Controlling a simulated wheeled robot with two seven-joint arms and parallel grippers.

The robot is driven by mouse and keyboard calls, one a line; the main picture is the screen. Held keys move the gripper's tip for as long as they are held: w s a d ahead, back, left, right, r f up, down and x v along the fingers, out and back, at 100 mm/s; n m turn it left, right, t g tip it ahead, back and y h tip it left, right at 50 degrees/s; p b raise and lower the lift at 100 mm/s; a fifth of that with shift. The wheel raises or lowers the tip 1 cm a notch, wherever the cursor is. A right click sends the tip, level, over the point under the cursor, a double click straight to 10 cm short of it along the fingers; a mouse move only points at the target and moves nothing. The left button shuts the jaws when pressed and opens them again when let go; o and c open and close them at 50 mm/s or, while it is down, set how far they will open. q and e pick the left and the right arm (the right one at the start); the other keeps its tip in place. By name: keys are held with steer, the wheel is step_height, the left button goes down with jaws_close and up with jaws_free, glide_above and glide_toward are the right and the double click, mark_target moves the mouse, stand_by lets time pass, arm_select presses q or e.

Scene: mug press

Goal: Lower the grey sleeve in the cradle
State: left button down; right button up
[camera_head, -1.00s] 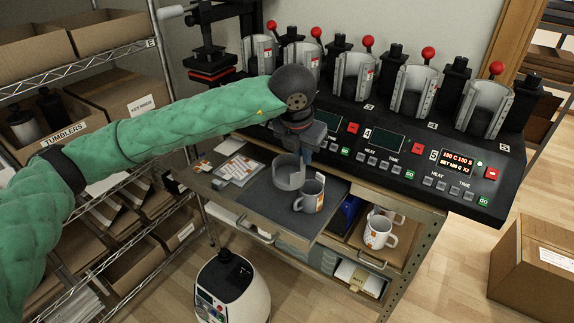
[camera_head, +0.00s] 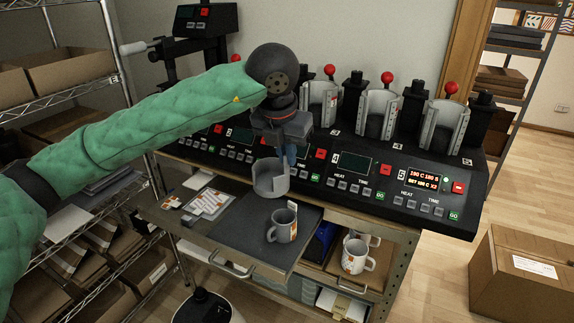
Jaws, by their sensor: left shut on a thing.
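The grey sleeve (camera_head: 271,181) is an open-sided cup-like ring. My left gripper (camera_head: 287,158) is shut on it from above, and its fingers are partly hidden by the wrist. The sleeve hangs in front of the press's control panel, above the back of the pull-out tray. Three grey cradles show on the press: one at the right (camera_head: 444,126), one in the middle (camera_head: 377,114) and one just right of my wrist (camera_head: 320,104). Other cradles are hidden behind my left arm. My right gripper is not in view.
A grey mug with an orange label (camera_head: 283,225) stands on the tray's dark mat (camera_head: 240,224), in front of the sleeve. Cards (camera_head: 208,203) lie at the tray's left. White mugs (camera_head: 356,256) stand in a lower drawer. The black press panel (camera_head: 400,190) spans behind.

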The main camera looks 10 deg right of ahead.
arm_select(q)
steer(key=w+d+p+v, duration=0.1)
steer(key=v, duration=0.8)
steer(key=w+d+r+p+v, duration=0.1)
steer(key=w+d+v, duration=0.1)
steer(key=v, duration=0.8)
steer(key=shift+a+r, duration=0.3)
steer(key=shift+a, duration=0.15)
steer(key=shift+s, duration=0.15)
